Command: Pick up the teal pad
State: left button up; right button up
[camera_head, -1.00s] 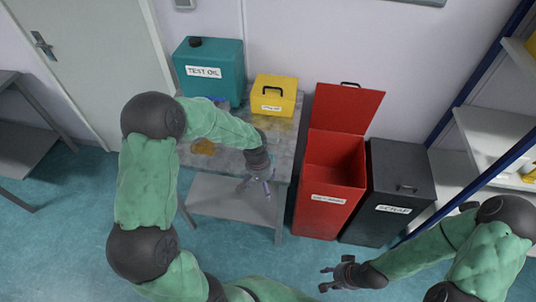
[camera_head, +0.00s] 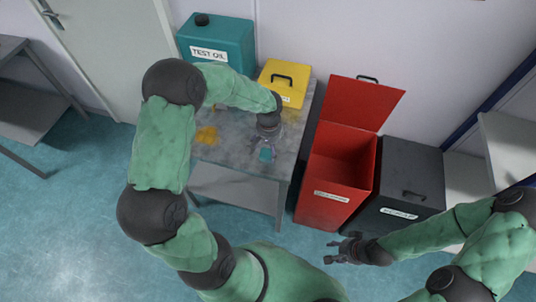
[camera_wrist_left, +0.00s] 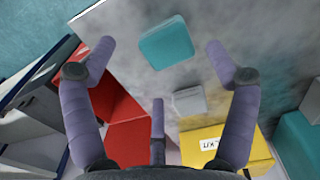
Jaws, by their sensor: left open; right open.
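The teal pad (camera_wrist_left: 166,42) lies flat on the grey table top (camera_wrist_left: 270,25) in the left wrist view, a rounded square block. In the head view it shows as a small teal patch (camera_head: 266,155) just below my left gripper (camera_head: 268,143). In the left wrist view my left gripper (camera_wrist_left: 160,60) is open, with its fingers spread to either side of the pad and not touching it. My right gripper (camera_head: 345,248) is open and empty, low in front of the bins.
A grey block (camera_wrist_left: 189,101) lies near the pad. A yellow box (camera_head: 291,92) and teal test oil can (camera_head: 232,48) stand at the table's back. An orange patch (camera_head: 206,135) is on the table. An open red bin (camera_head: 326,190) and a dark bin (camera_head: 408,182) stand right.

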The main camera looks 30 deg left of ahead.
aim_at(268, 153)
pick_arm(q)
jog(key=shift+w+a+f, duration=0.1)
jog(key=shift+a+f, duration=0.05)
jog(key=shift+f, duration=0.8)
jog(key=shift+w+a+f, duration=0.1)
jog(key=shift+a+f, duration=0.05)
jog(key=shift+f, duration=0.8)
jog(key=shift+w+a+f, duration=0.1)
jog(key=shift+a+f, duration=0.05)
jog(key=shift+f, duration=0.8)
jog(key=shift+c, duration=0.3)
jog(key=c, duration=1)
